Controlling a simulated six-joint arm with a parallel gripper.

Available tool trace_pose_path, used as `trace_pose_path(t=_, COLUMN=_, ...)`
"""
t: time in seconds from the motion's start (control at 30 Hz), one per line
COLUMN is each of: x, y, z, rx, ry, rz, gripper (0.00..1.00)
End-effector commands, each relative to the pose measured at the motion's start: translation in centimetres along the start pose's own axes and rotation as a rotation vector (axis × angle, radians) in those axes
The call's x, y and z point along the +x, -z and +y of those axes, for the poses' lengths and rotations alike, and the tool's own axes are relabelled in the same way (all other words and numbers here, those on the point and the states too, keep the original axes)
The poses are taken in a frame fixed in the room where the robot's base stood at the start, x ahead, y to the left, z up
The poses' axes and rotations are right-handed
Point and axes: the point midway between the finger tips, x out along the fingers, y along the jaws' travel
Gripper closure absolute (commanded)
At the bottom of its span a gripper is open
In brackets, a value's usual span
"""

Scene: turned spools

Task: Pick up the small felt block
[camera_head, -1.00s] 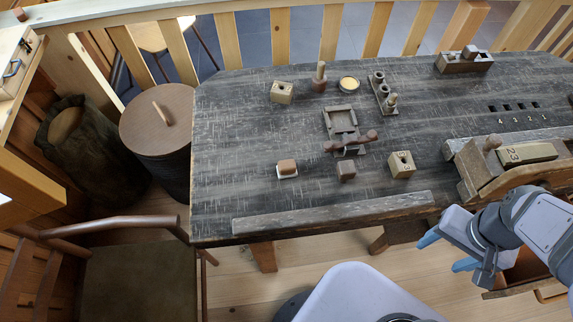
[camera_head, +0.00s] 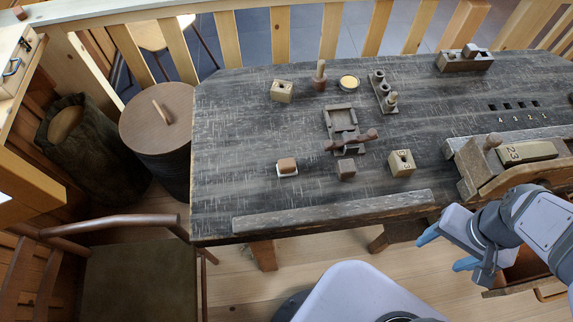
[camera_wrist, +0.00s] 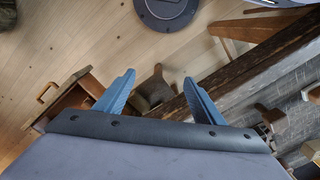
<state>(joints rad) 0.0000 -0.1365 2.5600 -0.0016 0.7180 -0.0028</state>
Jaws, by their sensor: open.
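Two small blocks lie near the front of the dark workbench (camera_head: 240,130). One is a brown block with a white base layer (camera_head: 287,167), left of centre. The other is a plain grey-brown cube (camera_head: 346,169) to its right. I cannot tell for sure which is the felt block. My gripper (camera_head: 447,250) has blue fingers and is off the bench's front edge, at lower right, well away from both blocks. In the wrist view, my gripper (camera_wrist: 159,78) is open with nothing between its fingers, above the floor beside the bench edge.
A pale block with a hole (camera_head: 402,163) stands right of the cube. A small vise-like fixture (camera_head: 343,122) with a brown handle sits behind. A raised wooden strip (camera_head: 335,212) runs along the front edge. A wooden vise (camera_head: 500,160) is at right. The bench's left part is clear.

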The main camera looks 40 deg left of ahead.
Motion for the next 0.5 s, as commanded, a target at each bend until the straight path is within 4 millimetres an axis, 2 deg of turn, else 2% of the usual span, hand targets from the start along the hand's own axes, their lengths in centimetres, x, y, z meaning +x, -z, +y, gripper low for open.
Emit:
trace_pose_path(t=0.17, x=-0.3, y=0.8, z=-0.7, rx=-0.024, ry=0.0, rz=-0.001, gripper=0.38)
trace_pose_path(t=0.27, x=-0.9, y=2.2, z=-2.2, rx=-0.072, ry=0.0, rz=-0.002, gripper=0.38)
trace_pose_path(t=0.37, x=-1.6, y=4.3, z=-5.0, rx=-0.147, ry=0.0, rz=-0.001, gripper=0.38)
trace_pose_path(t=0.47, x=-2.3, y=6.5, z=-9.2, rx=-0.247, ry=0.0, rz=-0.003, gripper=0.38)
trace_pose_path(t=0.5, x=-2.6, y=7.2, z=-11.3, rx=-0.29, ry=0.0, rz=-0.003, gripper=0.38)
